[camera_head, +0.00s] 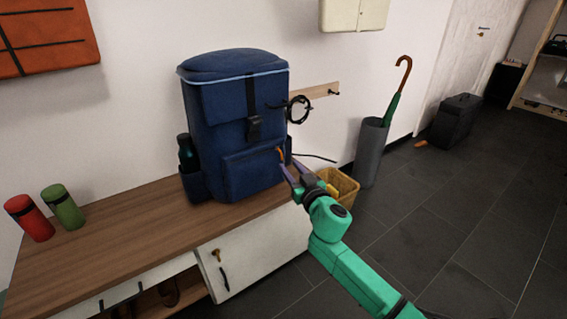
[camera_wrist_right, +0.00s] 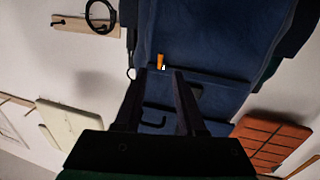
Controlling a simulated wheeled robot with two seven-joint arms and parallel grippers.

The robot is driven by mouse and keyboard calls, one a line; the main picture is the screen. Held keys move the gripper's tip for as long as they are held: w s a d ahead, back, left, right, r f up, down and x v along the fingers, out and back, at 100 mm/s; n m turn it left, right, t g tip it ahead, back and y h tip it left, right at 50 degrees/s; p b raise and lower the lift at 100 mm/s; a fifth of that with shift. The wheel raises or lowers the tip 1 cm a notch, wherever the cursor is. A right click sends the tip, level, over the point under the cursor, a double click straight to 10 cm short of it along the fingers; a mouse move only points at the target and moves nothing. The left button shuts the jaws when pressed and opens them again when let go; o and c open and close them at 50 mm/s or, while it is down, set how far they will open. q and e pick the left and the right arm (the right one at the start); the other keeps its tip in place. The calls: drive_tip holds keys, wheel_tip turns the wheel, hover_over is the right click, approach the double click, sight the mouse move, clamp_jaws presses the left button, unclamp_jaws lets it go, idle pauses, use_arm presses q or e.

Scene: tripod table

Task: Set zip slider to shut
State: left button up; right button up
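A blue backpack (camera_head: 232,105) stands upright on the wooden bench top. Its front pocket carries a small orange zip slider (camera_head: 281,154) near the pocket's right upper edge. The slider also shows in the right wrist view (camera_wrist_right: 161,61), just beyond the fingertips. My right gripper (camera_head: 289,166) is in front of the pocket, close to the slider. In the right wrist view my right gripper (camera_wrist_right: 159,74) has its two fingers apart with nothing seen between the tips. Whether a finger touches the bag I cannot tell. My left gripper is not in view.
The bench (camera_head: 110,243) holds red (camera_head: 30,218) and green (camera_head: 64,206) cylinders at left. A dark bottle (camera_head: 187,153) sits in the bag's side pocket. A yellow basket (camera_head: 342,187) is behind my right gripper; a grey umbrella stand (camera_head: 371,152) is further right.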

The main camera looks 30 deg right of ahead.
sight(284, 158)
drive_tip(key=w, duration=0.2)
drive_tip(key=w+b, duration=0.1)
drive_tip(key=w, duration=0.2)
drive_tip(key=shift+w+d, duration=0.2)
drive_tip(key=shift+w, duration=0.15)
drive_tip(key=shift+c, duration=0.2)
clamp_jaws()
idle(0.8)
